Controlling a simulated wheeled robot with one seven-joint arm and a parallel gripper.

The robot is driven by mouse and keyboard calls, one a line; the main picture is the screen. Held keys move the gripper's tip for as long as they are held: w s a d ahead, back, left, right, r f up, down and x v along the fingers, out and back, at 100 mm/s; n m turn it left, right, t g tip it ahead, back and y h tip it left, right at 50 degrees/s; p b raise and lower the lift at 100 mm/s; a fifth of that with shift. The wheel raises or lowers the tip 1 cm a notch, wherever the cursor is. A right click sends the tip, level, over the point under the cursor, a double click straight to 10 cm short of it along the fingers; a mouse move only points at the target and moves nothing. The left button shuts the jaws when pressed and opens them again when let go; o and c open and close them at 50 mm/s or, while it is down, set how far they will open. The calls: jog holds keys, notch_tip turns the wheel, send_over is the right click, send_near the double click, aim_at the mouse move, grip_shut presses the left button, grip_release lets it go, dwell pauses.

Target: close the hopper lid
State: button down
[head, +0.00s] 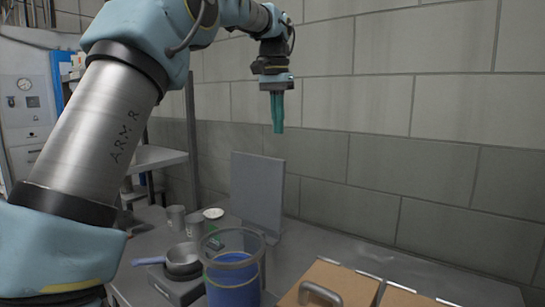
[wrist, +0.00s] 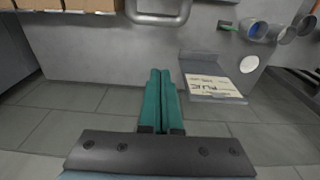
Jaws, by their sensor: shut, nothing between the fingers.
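A flat grey panel (head: 257,195) stands upright at the back of the bench, close to the wall, in the head view. It looks like the raised hopper lid, but its hinge and the hopper's opening are not clear to see. In the wrist view a grey plate (wrist: 212,57) with a pale lettered label lies right of my fingers; I cannot tell if it is the same part. My gripper (head: 278,131) points down, above the panel and slightly right of it, apart from it. Its teal fingers (wrist: 165,72) are together and empty.
A clear container with blue contents (head: 232,285), a pan (head: 183,260) and grey cups (head: 194,222) stand left of and in front of the panel. Brown boxes (head: 345,283) and a metal handle (head: 320,293) are front right. The block wall (head: 420,130) is close behind.

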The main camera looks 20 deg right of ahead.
notch_tip(320, 180, down, 9)
jog(key=s+a+p, duration=0.2)
jog(key=shift+a+r, duration=0.2)
dwell(0.4)
